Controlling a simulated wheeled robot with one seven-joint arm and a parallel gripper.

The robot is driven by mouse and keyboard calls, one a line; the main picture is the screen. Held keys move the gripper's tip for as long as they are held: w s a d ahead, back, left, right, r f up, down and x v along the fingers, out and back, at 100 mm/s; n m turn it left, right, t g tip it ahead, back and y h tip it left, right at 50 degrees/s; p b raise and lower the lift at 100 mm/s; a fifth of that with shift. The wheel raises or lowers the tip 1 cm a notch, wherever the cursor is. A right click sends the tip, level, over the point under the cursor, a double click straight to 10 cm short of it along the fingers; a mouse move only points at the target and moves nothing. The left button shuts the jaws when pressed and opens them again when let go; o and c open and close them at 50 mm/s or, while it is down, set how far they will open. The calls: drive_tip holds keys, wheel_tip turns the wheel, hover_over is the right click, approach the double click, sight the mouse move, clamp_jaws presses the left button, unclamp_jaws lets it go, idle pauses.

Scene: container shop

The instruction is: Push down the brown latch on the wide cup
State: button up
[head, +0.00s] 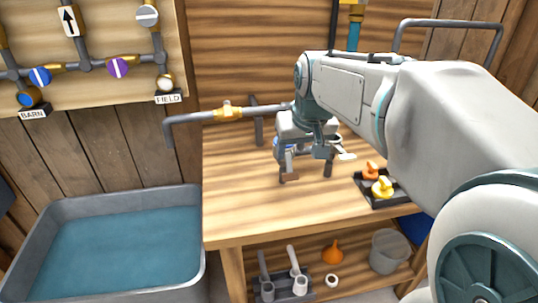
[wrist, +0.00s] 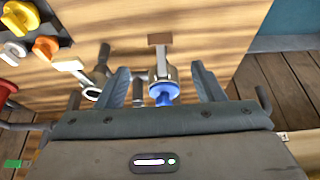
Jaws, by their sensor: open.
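The brown latch (wrist: 160,39) is a small flat plate on a metal stem. It stands out from a round metal fitting (wrist: 168,73) with a blue part (wrist: 163,92), which I take as the wide cup. The brown latch also shows in the head view (head: 289,176), below my wrist. My gripper (wrist: 160,70) is open, one finger on each side of the metal fitting, with the brown latch beyond the fingertips. No contact is visible. A cream latch (wrist: 68,66) on a second metal fitting lies left of the fingers. My gripper partly hides both fittings in the head view.
A dark tray (head: 382,200) with orange and yellow pieces stands at the right of the wooden workbench (head: 240,215). A grey pipe (head: 190,119) crosses its back left. A water tub (head: 195,240) stands to the left. The bench front is clear.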

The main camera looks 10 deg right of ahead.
sight(290, 175)
drive_tip(key=b+x, duration=0.1)
drive_tip(key=x, duration=1)
drive_tip(key=shift+s, duration=0.1)
drive_tip(key=c, duration=1)
drive_tip(key=shift+f+b, duration=0.15)
drive_tip(key=shift+b, duration=0.4)
